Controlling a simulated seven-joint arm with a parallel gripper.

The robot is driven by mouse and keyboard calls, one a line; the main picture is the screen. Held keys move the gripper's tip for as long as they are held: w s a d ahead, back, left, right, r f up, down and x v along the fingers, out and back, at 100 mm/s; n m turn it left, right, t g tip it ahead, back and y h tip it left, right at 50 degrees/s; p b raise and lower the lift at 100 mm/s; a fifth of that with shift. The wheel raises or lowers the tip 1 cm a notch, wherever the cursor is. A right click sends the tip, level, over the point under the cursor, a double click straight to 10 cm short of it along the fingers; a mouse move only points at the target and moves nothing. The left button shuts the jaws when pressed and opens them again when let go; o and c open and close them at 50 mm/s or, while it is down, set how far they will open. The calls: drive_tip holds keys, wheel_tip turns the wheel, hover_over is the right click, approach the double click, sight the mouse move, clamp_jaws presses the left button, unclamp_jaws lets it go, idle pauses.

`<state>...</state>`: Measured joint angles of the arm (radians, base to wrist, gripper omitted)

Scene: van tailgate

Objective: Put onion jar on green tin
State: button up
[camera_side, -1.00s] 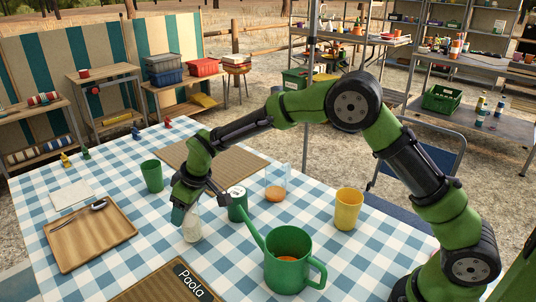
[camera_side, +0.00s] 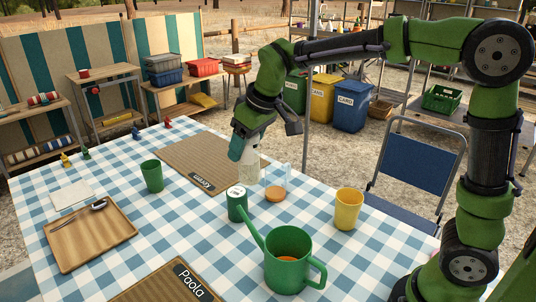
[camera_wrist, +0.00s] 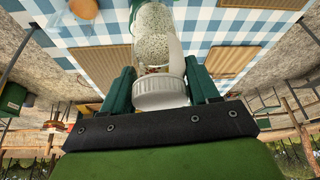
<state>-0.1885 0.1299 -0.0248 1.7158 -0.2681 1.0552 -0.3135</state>
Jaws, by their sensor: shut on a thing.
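My gripper (camera_side: 243,148) is shut on the onion jar (camera_side: 249,166), a clear jar with pale contents, and holds it in the air above the table. In the wrist view the jar (camera_wrist: 155,45) sits between the two green fingers (camera_wrist: 160,88), with its white ribbed lid towards me. The green tin (camera_side: 237,207) stands upright on the cloth with a pale label on its top. The jar appears above it and slightly to its right in the side view; I cannot tell whether it is straight over the tin. The top of the tin is clear.
A green watering can (camera_side: 289,262) stands in front of the tin, its spout near it. A yellow cup (camera_side: 348,209), green cup (camera_side: 152,176), wooden tray (camera_side: 90,243) and woven mats (camera_side: 190,158) share the table.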

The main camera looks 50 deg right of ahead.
drive_tip(key=shift+m+h, duration=0.4)
drive_tip(key=shift+m, duration=0.5)
drive_tip(key=s+d+f, duration=0.1)
drive_tip(key=s, duration=0.1)
drive_tip(key=s+d+f, duration=0.1)
drive_tip(key=s, duration=0.2)
drive_tip(key=s+d+f, duration=0.1)
drive_tip(key=s+d, duration=0.1)
drive_tip(key=shift+s+f, duration=0.15)
drive_tip(key=shift+s, duration=0.1)
drive_tip(key=w, duration=0.5)
drive_tip(key=w+a+f, duration=0.1)
drive_tip(key=w, duration=0.4)
drive_tip(key=w+f, duration=0.1)
drive_tip(key=w, duration=0.4)
drive_tip(key=shift+w+a, duration=0.15)
drive_tip(key=shift+w, duration=0.1)
drive_tip(key=shift+w+f, duration=0.15)
drive_tip(key=shift+f, duration=1.6)
drive_tip(key=shift+f, duration=0.1)
drive_tip(key=o, duration=1.1)
drive_tip(key=shift+o, duration=0.2)
